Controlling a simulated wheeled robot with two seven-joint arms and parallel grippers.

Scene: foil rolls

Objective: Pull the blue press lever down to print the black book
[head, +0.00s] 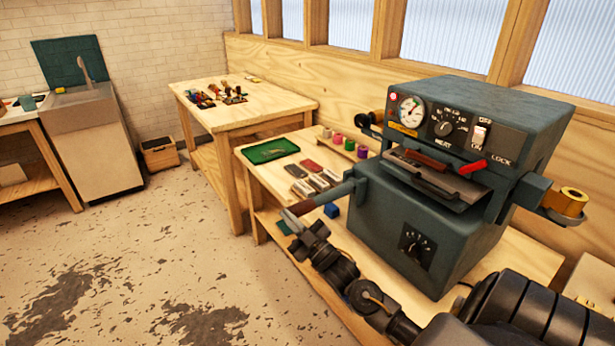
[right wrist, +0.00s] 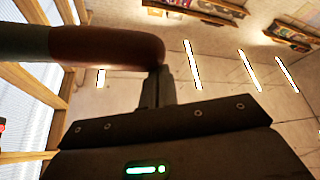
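The blue-grey press (head: 440,230) stands on a wooden bench. Its blue lever (head: 342,189) sticks out low from the left side and ends in a dark brown grip (head: 300,208). In the right wrist view the grip (right wrist: 110,46) lies across the upper left. My right gripper (head: 297,224) is just below the grip's end in the head view. In the right wrist view its fingers (right wrist: 158,84) look close together, with the tips at the grip's end; I cannot tell if they touch. A flat dark piece (head: 438,187), possibly the black book, lies in the press mouth. My left gripper is not in view.
A green tray (head: 270,151), foil rolls (head: 337,139) and a blue block (head: 331,211) are on the bench left of the press. A gold roll (head: 572,198) sits on its right side. A second table (head: 250,110) stands behind. The floor at left is clear.

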